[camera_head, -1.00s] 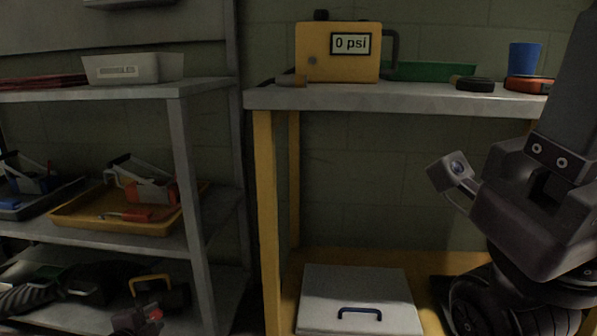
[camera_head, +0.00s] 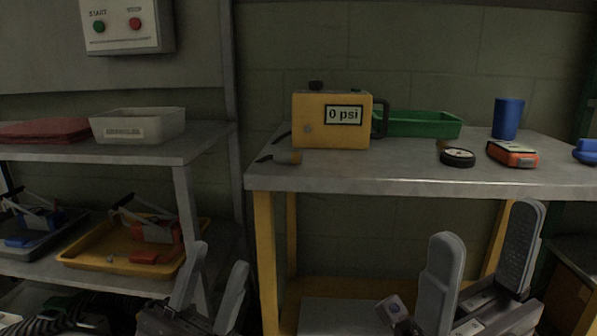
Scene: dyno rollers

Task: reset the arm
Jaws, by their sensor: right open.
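My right gripper (camera_head: 487,262) is at the lower right, in front of the yellow-legged table. Its two grey fingers point up and stand well apart, with nothing between them. My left gripper (camera_head: 214,285) is at the lower left, in front of the grey shelf. Its two grey fingers are apart and nothing shows between them. Both grippers sit below the level of the table top, and the bottom edge of the view cuts off their arms.
The table top (camera_head: 390,178) holds a yellow pump reading 0 psi (camera_head: 325,121), a green tray (camera_head: 420,124), a black disc (camera_head: 457,157), an orange device (camera_head: 512,154) and a blue cup (camera_head: 507,118). The shelf at left holds a white bin (camera_head: 137,125) and a yellow tray (camera_head: 95,263).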

